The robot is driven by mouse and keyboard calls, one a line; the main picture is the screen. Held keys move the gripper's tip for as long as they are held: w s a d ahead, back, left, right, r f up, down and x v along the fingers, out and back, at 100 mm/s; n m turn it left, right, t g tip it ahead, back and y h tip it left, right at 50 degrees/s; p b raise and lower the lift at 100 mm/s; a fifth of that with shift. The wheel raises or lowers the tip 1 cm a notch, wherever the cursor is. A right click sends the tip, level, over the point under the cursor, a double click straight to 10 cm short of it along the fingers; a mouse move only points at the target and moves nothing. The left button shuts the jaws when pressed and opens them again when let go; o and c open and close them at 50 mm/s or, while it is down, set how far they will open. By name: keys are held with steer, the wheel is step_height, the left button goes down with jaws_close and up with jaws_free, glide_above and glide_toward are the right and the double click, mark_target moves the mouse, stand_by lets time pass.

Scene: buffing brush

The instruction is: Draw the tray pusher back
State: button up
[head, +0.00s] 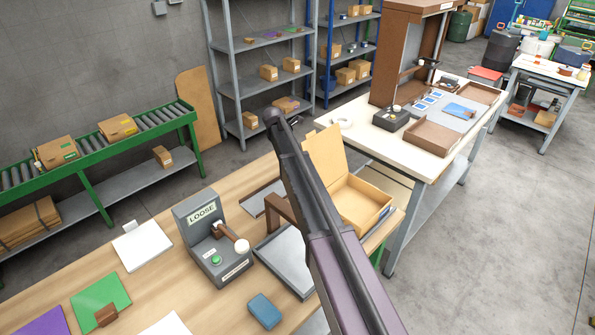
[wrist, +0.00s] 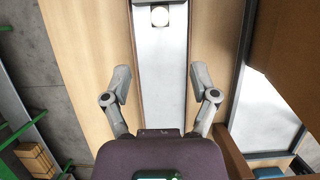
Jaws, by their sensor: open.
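In the wrist view, my gripper (wrist: 160,82) is open and empty, its two grey fingers spread wide on either side of a long pale grey channel (wrist: 161,62) with thin brown sides. A round white knob (wrist: 160,16) shows at the top of that view, beyond the fingertips and apart from them. I cannot tell whether it belongs to the tray pusher. In the head view, a shallow grey tray (head: 262,199) with a brown edge lies on the bench, partly hidden by my arm.
A grey box marked LOOSE (head: 203,215) carries a brown lever with a white knob (head: 242,246) and a green button. A larger grey tray (head: 290,278), a brown frame (head: 280,207) and an open cardboard box (head: 366,203) crowd the bench. A blue block (head: 263,309) lies in front.

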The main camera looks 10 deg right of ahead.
steer(key=shift+b+x, duration=6.1)
steer(key=shift+x, duration=0.6)
steer(key=shift+s+a, duration=0.1)
jaws_close()
